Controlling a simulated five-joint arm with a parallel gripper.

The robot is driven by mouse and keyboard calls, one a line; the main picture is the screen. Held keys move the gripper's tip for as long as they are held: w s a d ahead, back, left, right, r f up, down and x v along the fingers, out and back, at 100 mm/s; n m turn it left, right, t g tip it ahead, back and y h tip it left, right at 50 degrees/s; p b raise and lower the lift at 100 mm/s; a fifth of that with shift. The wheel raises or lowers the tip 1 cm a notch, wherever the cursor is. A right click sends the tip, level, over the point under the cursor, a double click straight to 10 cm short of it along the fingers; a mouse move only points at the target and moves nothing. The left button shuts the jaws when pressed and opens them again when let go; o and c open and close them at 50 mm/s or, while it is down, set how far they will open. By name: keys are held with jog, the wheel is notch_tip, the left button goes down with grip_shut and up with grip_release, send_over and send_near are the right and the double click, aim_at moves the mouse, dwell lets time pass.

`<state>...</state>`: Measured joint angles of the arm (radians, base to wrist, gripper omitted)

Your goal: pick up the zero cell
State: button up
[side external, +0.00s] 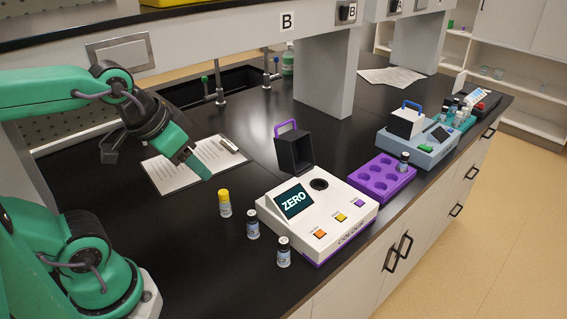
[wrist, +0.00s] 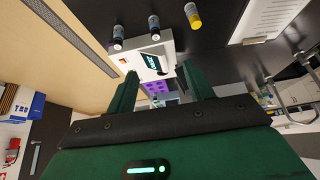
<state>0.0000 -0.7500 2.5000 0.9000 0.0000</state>
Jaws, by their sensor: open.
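My gripper (side external: 204,172) is open and empty, above and behind the yellow-capped vial, apart from all vials. Its fingers (wrist: 159,72) also show in the wrist view.
A white colorimeter (side external: 325,215) showing "ZERO" stands right of the vials, its dark lid (side external: 294,154) raised and its round well (side external: 319,184) empty. Beyond it are a purple rack (side external: 376,187) holding one vial (side external: 404,161) and a blue-grey instrument (side external: 420,150). A clipboard (side external: 170,178) lies behind.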

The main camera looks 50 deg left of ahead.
jog(key=n+g, duration=0.3)
jog(key=g, duration=0.2)
send_over(223, 192)
jog(key=f, duration=1.4)
jog(key=shift+w+d+f, duration=0.15)
jog(key=shift+d, duration=0.15)
jog(key=shift+w+a+f+g, duration=0.1)
jog(key=shift+a+f+g, duration=0.1)
jog(key=shift+f+g, duration=0.15)
jog(key=shift+f, duration=1.3)
jog(key=shift+s+a+f, duration=0.1)
jog(key=shift+s+f, duration=0.05)
jog(key=shift+f, duration=1.15)
jog(key=shift+s+f, duration=0.1)
jog(key=shift+f, duration=1.2)
